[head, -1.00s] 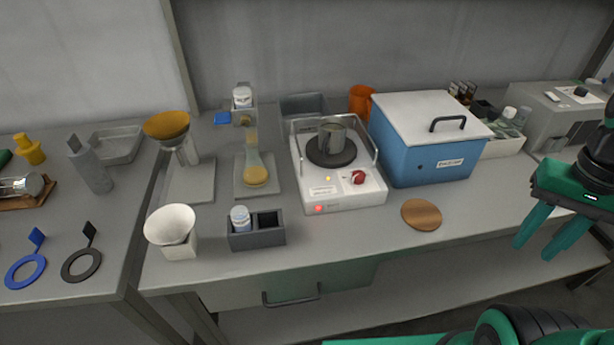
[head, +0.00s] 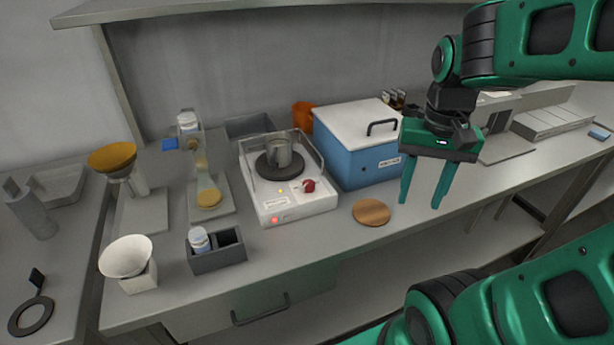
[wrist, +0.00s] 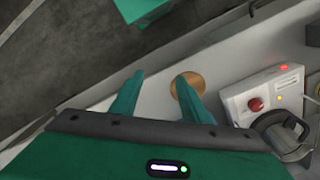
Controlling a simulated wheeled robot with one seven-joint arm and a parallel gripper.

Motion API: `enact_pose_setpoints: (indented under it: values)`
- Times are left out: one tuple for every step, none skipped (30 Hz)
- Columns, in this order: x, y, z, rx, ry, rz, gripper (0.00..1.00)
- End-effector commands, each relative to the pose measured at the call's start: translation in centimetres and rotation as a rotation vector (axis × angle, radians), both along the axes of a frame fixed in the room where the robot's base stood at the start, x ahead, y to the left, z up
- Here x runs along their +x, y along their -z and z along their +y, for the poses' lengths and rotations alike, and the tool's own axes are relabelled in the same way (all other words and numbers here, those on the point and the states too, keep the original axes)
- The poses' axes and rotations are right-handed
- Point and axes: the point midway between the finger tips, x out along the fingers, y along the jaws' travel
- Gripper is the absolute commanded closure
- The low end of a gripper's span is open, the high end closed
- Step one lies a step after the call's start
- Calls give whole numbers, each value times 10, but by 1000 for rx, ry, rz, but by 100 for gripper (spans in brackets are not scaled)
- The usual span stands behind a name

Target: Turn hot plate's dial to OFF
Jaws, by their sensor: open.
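The hot plate (head: 298,207) is a white box on the bench with a dark round plate on top and a grey metal cup (head: 279,151) standing on it. Its red dial (head: 309,186) is on the front right of the top; a red light and a small yellow light glow on it. The dial also shows in the wrist view (wrist: 255,104). My gripper (head: 421,203) is open and empty, pointing down to the right of the hot plate, in front of the blue bath's right side. The dial's exact setting is too small to read.
A blue box with a white lid (head: 357,150) stands right of the hot plate. A round wooden disc (head: 371,212) lies on the bench between the hot plate and my gripper. A grey two-slot holder (head: 217,254) stands front left. A clear rail flanks the cup.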

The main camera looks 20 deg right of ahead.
Motion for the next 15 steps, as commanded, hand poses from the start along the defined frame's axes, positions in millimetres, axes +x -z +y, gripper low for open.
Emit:
enact_pose_setpoints:
  values:
    - [27,-9,10,-8,20,3,58]
    - [42,-15,18,-10,40,2,58]
    - [63,-22,29,-13,69,1,58]
    - [77,-27,39,-13,88,-1,58]
    - [91,-32,50,-14,108,-3,58]
    - [109,-37,65,-13,132,-3,58]
    - [121,-40,76,-11,151,-4,58]
    - [132,-43,88,-10,167,-4,58]
    - [144,-46,102,-7,189,-4,58]
    - [153,-49,113,-4,203,-5,58]
    - [160,-51,122,-2,217,-6,58]
    - [168,-52,134,1,233,-4,58]
    - [172,-54,141,3,242,-5,58]
    - [176,-54,147,4,251,-3,58]
    - [180,-56,154,7,260,-3,58]
